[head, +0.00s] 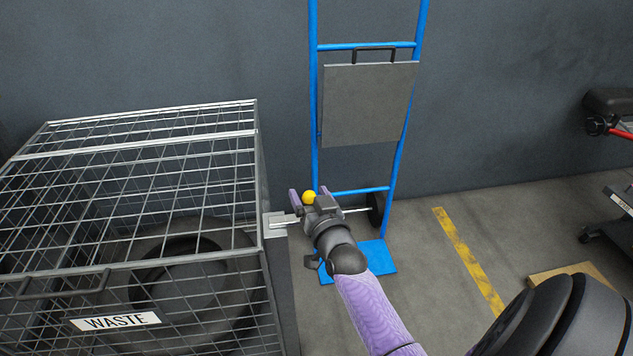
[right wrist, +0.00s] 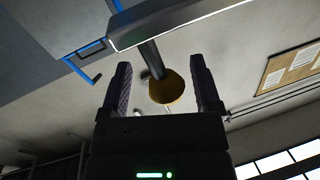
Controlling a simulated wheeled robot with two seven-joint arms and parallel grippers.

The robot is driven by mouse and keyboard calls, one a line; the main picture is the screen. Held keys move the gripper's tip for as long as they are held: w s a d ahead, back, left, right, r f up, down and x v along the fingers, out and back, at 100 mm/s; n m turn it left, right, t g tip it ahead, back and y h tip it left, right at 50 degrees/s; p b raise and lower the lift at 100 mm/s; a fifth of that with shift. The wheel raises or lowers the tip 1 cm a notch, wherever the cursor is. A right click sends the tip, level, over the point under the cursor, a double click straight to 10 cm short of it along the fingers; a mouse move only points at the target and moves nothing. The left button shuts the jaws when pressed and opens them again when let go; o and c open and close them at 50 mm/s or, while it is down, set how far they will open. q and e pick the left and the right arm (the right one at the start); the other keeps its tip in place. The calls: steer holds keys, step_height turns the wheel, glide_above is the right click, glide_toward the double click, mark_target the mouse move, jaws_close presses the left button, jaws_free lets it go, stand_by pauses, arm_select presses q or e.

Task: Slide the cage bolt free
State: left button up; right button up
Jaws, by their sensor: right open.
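The wire-mesh waste cage (head: 130,149) stands at the left in the head view. At its right front corner is a metal bolt bracket (head: 274,226) with the cage bolt, which ends in a yellow knob (head: 308,197). My right gripper (head: 310,194) is at the knob, with its purple fingers apart. In the right wrist view the knob (right wrist: 166,89) and the bolt's dark stem (right wrist: 151,58) show between the open fingers (right wrist: 160,66), with a gap on each side. How far the bolt sits in its bracket cannot be told. My left gripper is not in view.
A tyre (head: 180,270) lies inside the cage, behind the mesh. A blue hand truck (head: 314,120) with a grey panel (head: 368,104) stands by the wall, close behind my right gripper.

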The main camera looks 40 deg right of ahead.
steer(key=p+v, duration=0.3)
steer(key=v, duration=0.6)
steer(key=shift+w+r, duration=0.1)
